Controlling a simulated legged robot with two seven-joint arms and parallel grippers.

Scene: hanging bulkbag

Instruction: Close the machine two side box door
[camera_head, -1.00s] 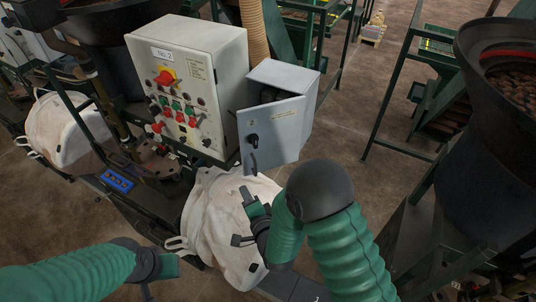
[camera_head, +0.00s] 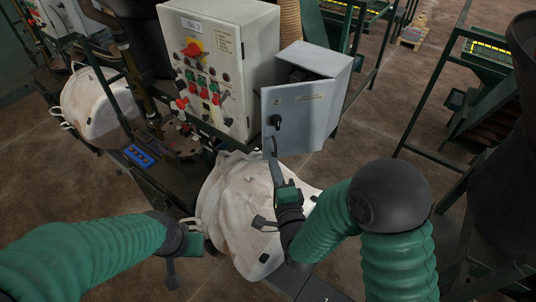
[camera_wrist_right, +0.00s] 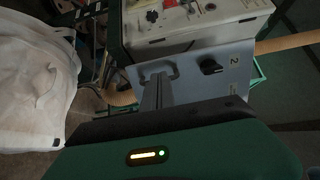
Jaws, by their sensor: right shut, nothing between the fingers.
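The grey side box (camera_head: 338,84) is mounted to the right of the No 2 control panel. Its door (camera_head: 300,118) stands partly open, with a dark gap at the top showing the inside. The door has a black knob and a handle (camera_head: 274,147) near its left edge. My right gripper (camera_head: 276,172) is shut and empty, just below the handle at the door's lower left corner. In the right wrist view its fingers (camera_wrist_right: 158,90) reach up to the handle (camera_wrist_right: 158,73); I cannot tell whether they touch. My left gripper (camera_head: 182,242) is at the lower left, away from the door; its jaws are unclear.
The No 2 control panel (camera_head: 222,75) with its buttons and red switch is left of the box. A green frame (camera_head: 415,115) stands to the right, with open floor (camera_head: 375,135) between.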

